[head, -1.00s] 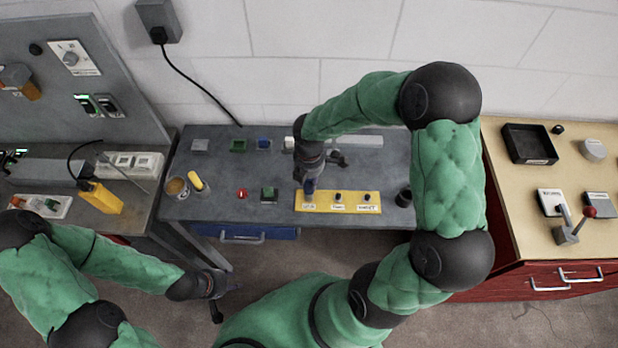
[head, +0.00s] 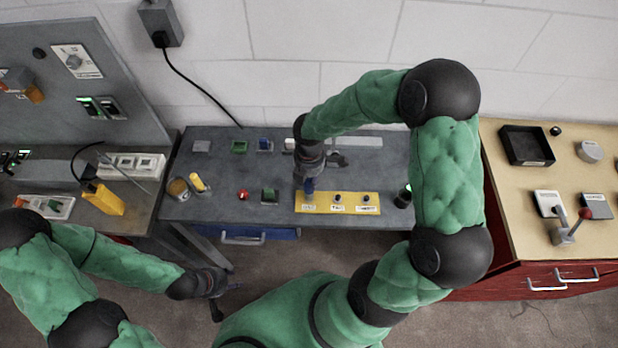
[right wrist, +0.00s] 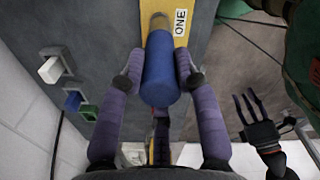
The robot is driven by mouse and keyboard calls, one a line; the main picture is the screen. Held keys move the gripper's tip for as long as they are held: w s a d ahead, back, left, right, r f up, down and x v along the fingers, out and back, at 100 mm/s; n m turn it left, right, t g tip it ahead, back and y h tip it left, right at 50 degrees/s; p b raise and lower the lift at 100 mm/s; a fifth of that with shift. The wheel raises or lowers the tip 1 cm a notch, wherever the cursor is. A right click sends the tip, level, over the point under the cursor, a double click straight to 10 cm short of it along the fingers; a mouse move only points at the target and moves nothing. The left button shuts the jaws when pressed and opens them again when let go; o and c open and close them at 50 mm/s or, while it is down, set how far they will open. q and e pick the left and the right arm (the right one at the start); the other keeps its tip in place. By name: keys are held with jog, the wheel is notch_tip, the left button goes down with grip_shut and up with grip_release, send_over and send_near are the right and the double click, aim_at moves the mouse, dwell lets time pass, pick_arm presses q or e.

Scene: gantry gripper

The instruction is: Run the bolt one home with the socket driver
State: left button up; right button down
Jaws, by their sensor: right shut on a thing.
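The socket driver, a blue cylinder (head: 309,186), stands at the left end of the yellow plate (head: 352,209). My right gripper (head: 308,183) is shut on it. In the right wrist view the driver (right wrist: 160,75) sits between the two purple fingers (right wrist: 160,68), over the plate end labelled ONE (right wrist: 180,22). Bolt one is hidden under the driver, so its depth cannot be seen. Two other dark bolts stand on the plate, one in the middle (head: 338,199) and one at the right (head: 367,199). My left gripper (head: 228,298) is open and empty, in front of the bench at the left.
The grey bench (head: 220,215) also holds a red button (head: 243,195), a green block (head: 269,195), a yellow-handled thing (head: 198,183) and a tin (head: 178,189). A dark cylinder (head: 403,197) stands right of the plate. A wooden-topped red cabinet (head: 510,220) adjoins at the right.

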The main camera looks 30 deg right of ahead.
jog(key=shift+r+p, duration=2.2)
jog(key=shift+r, duration=0.7)
